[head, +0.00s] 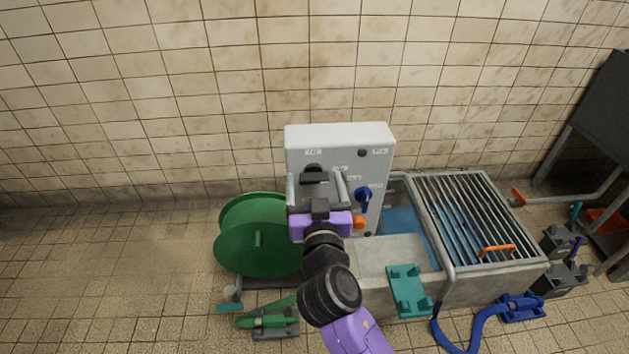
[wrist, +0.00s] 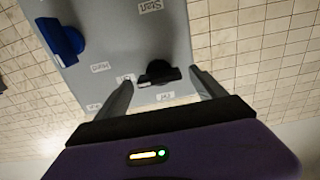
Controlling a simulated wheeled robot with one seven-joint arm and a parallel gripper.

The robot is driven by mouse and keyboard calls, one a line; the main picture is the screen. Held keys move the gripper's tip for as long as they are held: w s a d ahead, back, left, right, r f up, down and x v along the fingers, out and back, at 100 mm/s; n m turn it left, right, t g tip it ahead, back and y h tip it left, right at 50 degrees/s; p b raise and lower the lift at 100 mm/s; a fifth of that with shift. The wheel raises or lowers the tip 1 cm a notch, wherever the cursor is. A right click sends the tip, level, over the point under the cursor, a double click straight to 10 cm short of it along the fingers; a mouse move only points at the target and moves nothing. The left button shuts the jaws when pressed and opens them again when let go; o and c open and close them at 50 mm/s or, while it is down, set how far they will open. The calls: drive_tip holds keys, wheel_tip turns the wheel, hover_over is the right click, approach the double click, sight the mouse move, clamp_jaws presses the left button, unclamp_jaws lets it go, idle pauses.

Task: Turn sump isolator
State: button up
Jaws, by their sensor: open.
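A pale grey control box (head: 342,134) stands against the tiled wall. It carries a black rotary handle (head: 313,169) at left and a blue rotary handle (head: 364,198) at lower right. I cannot read which one is marked as the sump isolator. My gripper (head: 316,181) is open in front of the black handle and partly covers it in the head view. In the wrist view the black handle (wrist: 158,72) lies between the fingertips of my gripper (wrist: 161,78), with gaps at both sides. The blue handle (wrist: 60,40) lies outside the fingers, at upper left.
A green hose reel (head: 245,235) stands left of the box. A concrete sump with a barred grate (head: 465,220) and an orange handle (head: 498,250) is at right. An orange part (head: 359,222) sits low on the box. The floor at far left is clear.

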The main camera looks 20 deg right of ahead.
drive_tip(key=shift+w, duration=0.15)
drive_tip(key=c, duration=1.4)
drive_tip(key=shift+o, duration=0.2)
